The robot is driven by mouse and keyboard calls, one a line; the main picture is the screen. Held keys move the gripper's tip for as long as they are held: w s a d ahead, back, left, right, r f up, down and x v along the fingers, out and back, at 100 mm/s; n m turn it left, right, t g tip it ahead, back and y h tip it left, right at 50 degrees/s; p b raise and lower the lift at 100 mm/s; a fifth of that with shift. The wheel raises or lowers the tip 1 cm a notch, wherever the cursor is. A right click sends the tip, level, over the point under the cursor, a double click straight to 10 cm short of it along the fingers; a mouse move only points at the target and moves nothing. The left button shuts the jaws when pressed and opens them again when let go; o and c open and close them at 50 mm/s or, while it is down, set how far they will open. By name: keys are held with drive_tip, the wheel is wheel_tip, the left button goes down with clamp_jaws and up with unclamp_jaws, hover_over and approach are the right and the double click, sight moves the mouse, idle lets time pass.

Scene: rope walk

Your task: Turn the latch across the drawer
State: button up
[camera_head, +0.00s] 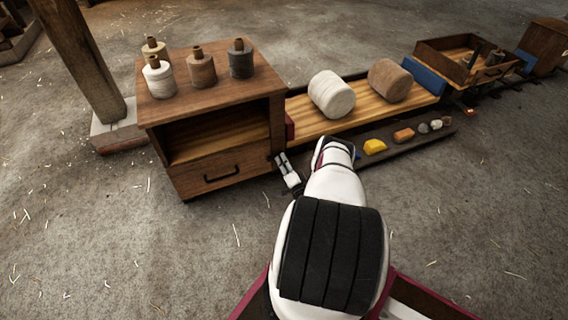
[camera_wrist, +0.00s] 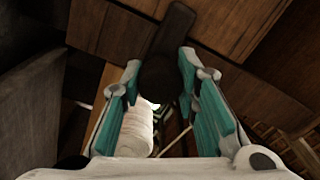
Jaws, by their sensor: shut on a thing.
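The wooden cabinet (camera_head: 275,125) has a closed-looking drawer (camera_head: 195,183) with a dark bar handle (camera_head: 221,175) below an open shelf. My gripper (camera_head: 283,162) is at the cabinet's lower right front corner, beside the drawer. In the wrist view my gripper (camera_wrist: 161,66) has its teal-padded fingers on either side of a dark latch (camera_wrist: 172,30), shut on it. The latch's bar reaches up in that picture over brown wood, with a rounded dark end between the fingers. In the head view I cannot make out the latch at the gripper.
Several spools (camera_head: 201,69) stand on the cabinet top. Right of it, a plank bed (camera_head: 300,125) bears a white roll (camera_head: 331,94) and a brown roll (camera_head: 390,80). A low dark rail tray (camera_head: 400,137) holds small items close to my arm. A wooden post (camera_head: 80,50) stands left. The front floor is clear.

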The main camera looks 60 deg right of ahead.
drive_tip(key=shift+f, duration=0.1)
drive_tip(key=o, duration=1.2)
drive_tip(key=v, duration=1.2)
drive_tip(key=shift+s, duration=0.15)
